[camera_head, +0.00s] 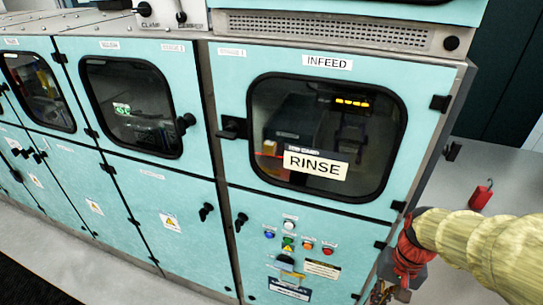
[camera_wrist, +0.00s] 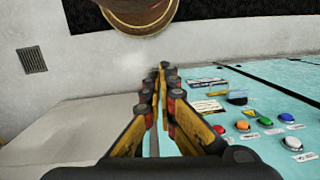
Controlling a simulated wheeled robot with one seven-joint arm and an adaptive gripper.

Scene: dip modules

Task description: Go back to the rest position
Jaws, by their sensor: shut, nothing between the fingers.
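My gripper (camera_wrist: 163,72) shows in the wrist view, its yellow and black fingers closed together at the tips with nothing between them. In the head view my arm comes in from the right edge in a pale yellow sleeve, and my gripper (camera_head: 385,290) is low at the right, partly cut off by the bottom edge. It is beside the lower right corner of the teal cabinet (camera_head: 215,180) marked INFEED and RINSE. Whether it touches the cabinet I cannot tell.
Coloured buttons (camera_head: 290,237) sit on the cabinet's lower panel; they also show in the wrist view (camera_wrist: 267,121). The window door (camera_head: 325,185) is shut. A red object (camera_head: 481,196) stands on the grey floor at the right. More teal cabinets (camera_head: 130,60) line the left.

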